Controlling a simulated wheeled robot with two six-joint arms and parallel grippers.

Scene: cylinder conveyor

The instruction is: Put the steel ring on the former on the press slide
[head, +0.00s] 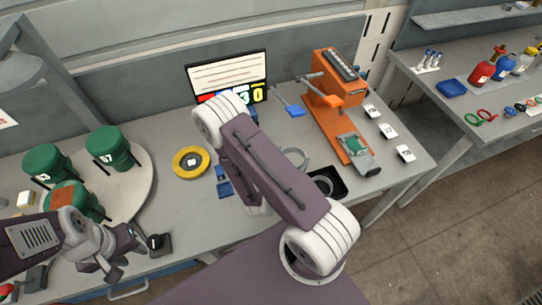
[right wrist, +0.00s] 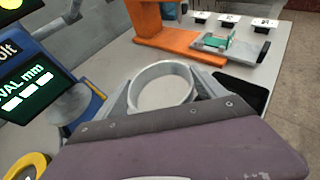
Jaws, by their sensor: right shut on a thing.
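The steel ring (right wrist: 163,86) is light grey and sits between the fingers of my right gripper (right wrist: 165,98), which is shut on it. The ring (head: 296,156) also shows in the head view, just right of my right forearm, which hides most of that gripper. The orange press (head: 335,88) stands behind and to the right. Its slide, with a green block (head: 354,144) and a grey piece (head: 370,165), extends toward the front; I cannot tell which part is the former. The ring is apart from the slide. My left gripper (head: 118,262) is far left; its jaw opening is unclear.
A black tray (head: 340,180) lies right of the ring, partly hidden. White numbered cards (head: 388,131) stand right of the press. A display (head: 228,78), a yellow ring (head: 191,162) and a round table (head: 128,188) with green canisters (head: 46,163) are to the left.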

